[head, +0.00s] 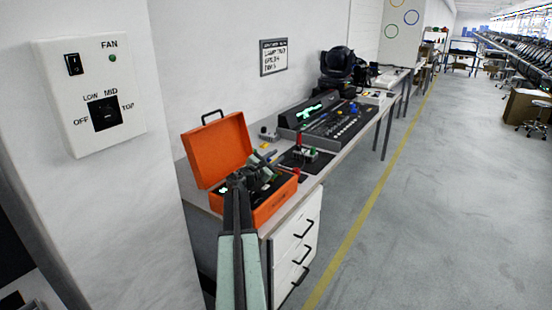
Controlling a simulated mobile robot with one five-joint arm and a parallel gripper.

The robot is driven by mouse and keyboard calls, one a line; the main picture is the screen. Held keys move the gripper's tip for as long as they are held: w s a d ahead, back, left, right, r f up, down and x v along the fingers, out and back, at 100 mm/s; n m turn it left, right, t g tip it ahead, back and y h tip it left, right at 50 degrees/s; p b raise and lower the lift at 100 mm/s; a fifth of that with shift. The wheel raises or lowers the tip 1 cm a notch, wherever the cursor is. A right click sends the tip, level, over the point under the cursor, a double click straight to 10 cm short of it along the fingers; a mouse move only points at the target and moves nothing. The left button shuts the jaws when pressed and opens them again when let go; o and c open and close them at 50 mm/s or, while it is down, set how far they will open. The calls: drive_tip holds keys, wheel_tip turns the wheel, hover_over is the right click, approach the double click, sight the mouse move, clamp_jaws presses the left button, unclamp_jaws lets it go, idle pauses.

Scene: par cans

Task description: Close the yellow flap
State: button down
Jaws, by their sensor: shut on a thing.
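I cannot make out a clear yellow flap in the head view. A small yellowish patch (263,146) shows just beyond the orange case, too small to identify. The orange case (277,205) stands on the near end of the bench, its orange lid (216,150) raised and leaning back. My arm reaches up from the bottom of the picture to the case. My gripper (262,163) is dark and small, above the case's open top. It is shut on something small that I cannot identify. My arm and gripper hide part of the case's inside.
White drawers (295,245) stand beneath. A wall switch panel (92,95) is at the left.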

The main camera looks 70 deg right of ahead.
sight(270, 161)
drive_tip(key=c, duration=1.4)
unclamp_jaws()
drive_tip(key=shift+o, duration=0.2)
drive_tip(key=v, duration=0.7)
drive_tip(key=shift+w+a, duration=0.1)
drive_tip(key=shift+a, duration=0.25)
drive_tip(key=shift+c, duration=0.4)
